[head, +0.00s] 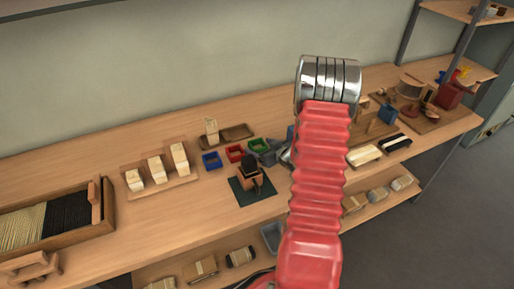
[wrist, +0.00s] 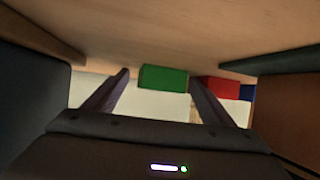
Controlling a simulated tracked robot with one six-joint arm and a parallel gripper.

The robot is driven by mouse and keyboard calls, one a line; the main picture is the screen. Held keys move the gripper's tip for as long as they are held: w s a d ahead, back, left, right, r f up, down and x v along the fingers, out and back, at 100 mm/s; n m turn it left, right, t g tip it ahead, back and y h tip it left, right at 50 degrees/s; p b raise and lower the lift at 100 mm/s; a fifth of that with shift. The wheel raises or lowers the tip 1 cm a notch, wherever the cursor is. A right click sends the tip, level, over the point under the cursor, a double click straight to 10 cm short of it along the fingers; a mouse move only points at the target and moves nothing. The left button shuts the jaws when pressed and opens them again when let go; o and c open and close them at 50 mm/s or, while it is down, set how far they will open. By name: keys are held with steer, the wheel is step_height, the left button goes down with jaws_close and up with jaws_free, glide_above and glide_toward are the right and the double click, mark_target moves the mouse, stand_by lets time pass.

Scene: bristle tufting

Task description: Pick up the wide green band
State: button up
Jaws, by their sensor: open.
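In the head view my red arm hides most of the gripper.
Red (wrist: 222,88) and blue (wrist: 246,92) shapes are just right of the green one in the wrist view. A dark green mat (head: 252,191) with a small brown holder stands in front of the trays. Wooden blocks on a board (head: 160,187) are to the left.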

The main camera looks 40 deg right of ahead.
steer(key=shift+c, duration=0.2)
steer(key=c, duration=1.2)
